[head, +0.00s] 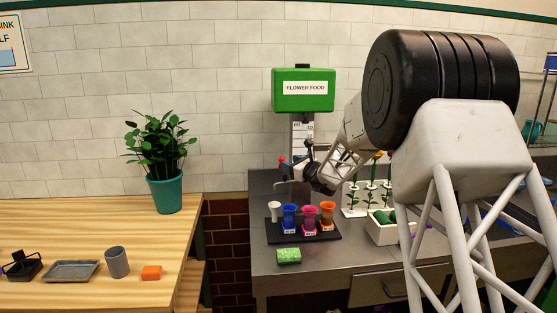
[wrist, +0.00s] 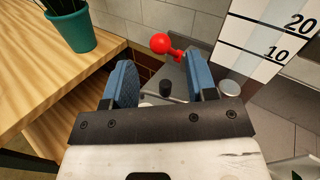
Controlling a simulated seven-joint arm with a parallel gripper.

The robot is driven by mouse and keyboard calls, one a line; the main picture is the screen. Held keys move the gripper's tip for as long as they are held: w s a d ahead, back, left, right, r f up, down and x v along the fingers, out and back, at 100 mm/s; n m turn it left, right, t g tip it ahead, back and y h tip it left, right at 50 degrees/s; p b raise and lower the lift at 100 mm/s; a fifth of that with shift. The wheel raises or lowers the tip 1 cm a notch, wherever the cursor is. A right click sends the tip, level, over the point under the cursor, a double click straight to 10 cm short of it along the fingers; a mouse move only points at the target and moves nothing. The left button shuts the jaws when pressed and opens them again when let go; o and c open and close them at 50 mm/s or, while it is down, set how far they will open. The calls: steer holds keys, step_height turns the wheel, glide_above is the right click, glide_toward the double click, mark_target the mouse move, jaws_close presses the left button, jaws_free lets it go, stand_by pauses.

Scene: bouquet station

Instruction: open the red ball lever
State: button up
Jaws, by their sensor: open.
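The red ball lever (wrist: 160,43) shows in the wrist view just beyond my fingertips, its short red stem running down to the right toward the right finger. It is small in the head view (head: 282,160), below the green flower food dispenser (head: 303,103), at the left of the dispenser's column. My gripper (wrist: 160,72) is open, with two blue padded fingers apart and nothing between them but a dark knob lower down. In the head view my gripper (head: 296,170) is beside the lever, and its fingers are hard to make out. I cannot tell whether a finger touches the stem.
A black tray (head: 262,237) with several colored cups stands on the grey counter below my gripper. A green sponge (head: 288,256) lies in front of it. A potted plant (head: 165,192) stands on the wooden table at left. A white level scale (wrist: 262,40) is close on the right.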

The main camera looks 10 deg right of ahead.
steer(key=shift+w, duration=0.1)
steer(key=x, duration=0.7)
steer(key=shift+w+a, duration=0.2)
stand_by(0.3)
jaws_close()
